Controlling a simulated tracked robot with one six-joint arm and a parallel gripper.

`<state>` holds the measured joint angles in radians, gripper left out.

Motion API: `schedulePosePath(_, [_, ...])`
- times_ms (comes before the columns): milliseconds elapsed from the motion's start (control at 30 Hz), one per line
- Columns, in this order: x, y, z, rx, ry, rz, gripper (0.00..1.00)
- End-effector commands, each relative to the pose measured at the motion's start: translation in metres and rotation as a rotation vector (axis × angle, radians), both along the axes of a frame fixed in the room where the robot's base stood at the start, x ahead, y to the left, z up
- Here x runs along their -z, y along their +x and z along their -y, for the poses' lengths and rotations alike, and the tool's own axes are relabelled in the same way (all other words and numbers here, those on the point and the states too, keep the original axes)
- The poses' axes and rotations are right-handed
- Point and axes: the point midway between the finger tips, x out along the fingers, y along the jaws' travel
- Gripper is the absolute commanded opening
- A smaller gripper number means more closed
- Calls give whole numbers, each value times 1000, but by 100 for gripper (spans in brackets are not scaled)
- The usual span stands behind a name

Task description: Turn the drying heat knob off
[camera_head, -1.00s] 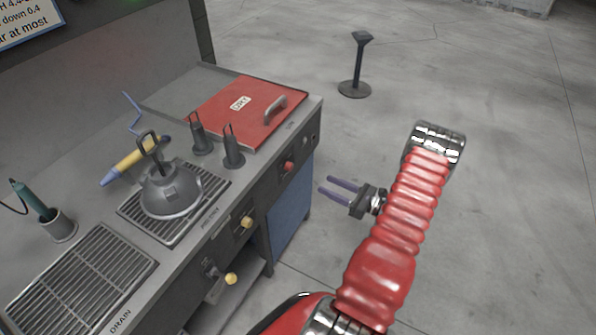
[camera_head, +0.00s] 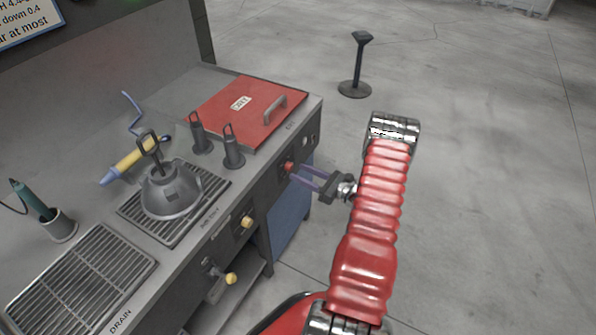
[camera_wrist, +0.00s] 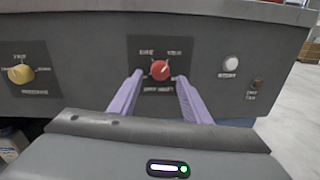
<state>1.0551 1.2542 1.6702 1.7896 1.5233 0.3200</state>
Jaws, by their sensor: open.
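The red knob (camera_wrist: 160,70), which I take to be the drying heat knob, sits on a dark labelled plate on the bench's front panel. Its small lettering is too blurred to read. It also shows in the head view (camera_head: 288,167), below the red lid. My gripper (camera_head: 298,172) is open, with its two purple fingers pointing at the knob. In the wrist view the fingertips (camera_wrist: 158,80) are to the left and right of the knob, and nothing is held. I cannot tell whether they reach around it.
A yellow knob (camera_wrist: 20,74) is left of the red one, and a white button (camera_wrist: 231,63) is right of it. On the bench top are a red lid (camera_head: 225,105), a grey hood (camera_head: 172,190) and a drain grate (camera_head: 85,280). Open floor lies right of the bench.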

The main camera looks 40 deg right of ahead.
Motion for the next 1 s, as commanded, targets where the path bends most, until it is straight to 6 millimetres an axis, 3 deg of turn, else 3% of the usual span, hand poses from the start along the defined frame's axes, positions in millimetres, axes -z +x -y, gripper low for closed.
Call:
schedulePosePath(200, [0,21,-7,-1,0,-1,44])
schedulePosePath(567, [0,24,-7,1,0,0,43])
schedulePosePath(1000, [0,24,-7,2,-1,0,12])
